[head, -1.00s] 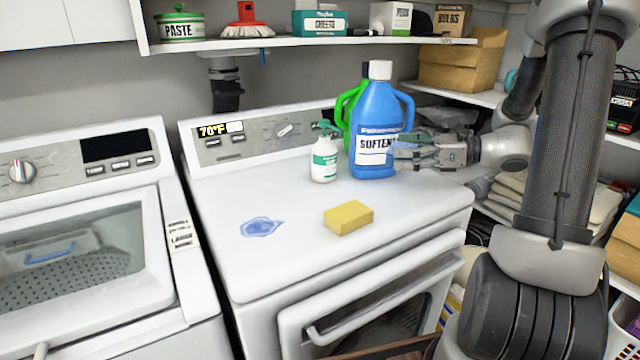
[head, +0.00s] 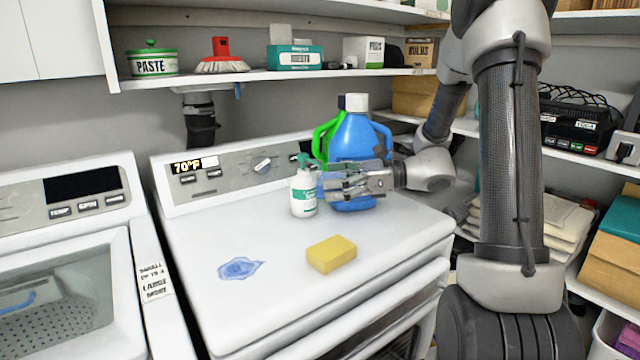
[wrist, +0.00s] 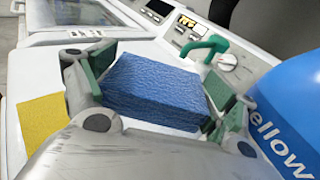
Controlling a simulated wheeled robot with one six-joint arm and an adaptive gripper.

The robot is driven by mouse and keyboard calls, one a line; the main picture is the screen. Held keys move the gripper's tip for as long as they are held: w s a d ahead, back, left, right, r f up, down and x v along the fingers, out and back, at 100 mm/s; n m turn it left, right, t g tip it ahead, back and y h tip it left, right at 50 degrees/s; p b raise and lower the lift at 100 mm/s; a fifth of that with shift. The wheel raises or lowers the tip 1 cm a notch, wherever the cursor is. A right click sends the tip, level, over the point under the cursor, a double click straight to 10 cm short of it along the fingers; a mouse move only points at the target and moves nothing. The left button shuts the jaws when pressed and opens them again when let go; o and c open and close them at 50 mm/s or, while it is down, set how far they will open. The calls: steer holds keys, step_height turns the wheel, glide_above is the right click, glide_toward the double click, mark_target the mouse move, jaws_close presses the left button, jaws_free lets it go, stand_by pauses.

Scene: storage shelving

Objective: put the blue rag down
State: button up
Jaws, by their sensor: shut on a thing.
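The blue rag (wrist: 158,90) looks like a folded, textured block between my gripper's green fingertips in the wrist view. My gripper (head: 324,187) is shut on it, above the white dryer top (head: 300,285). In the head view only a little blue shows at the fingertips (head: 320,186), so the rag is mostly hidden there. The gripper is in front of the blue softener jug (head: 352,137) and close to the right of the white spray bottle (head: 303,194). I cannot tell whether it touches either.
A yellow sponge (head: 331,254) and a flat blue patch, perhaps a spill (head: 240,268), lie on the dryer top. A green jug handle (head: 325,135) shows behind the blue jug. The dryer top's front and right front are clear. A loaded shelf (head: 260,76) runs above.

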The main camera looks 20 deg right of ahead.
mark_target(320, 183)
steer(key=x, duration=0.3)
steer(key=shift+a+r, duration=0.15)
steer(key=shift+r, duration=0.05)
steer(key=shift+f, duration=0.25)
steer(key=shift+f, duration=0.2)
steer(key=o, duration=0.8)
steer(key=shift+r, duration=0.15)
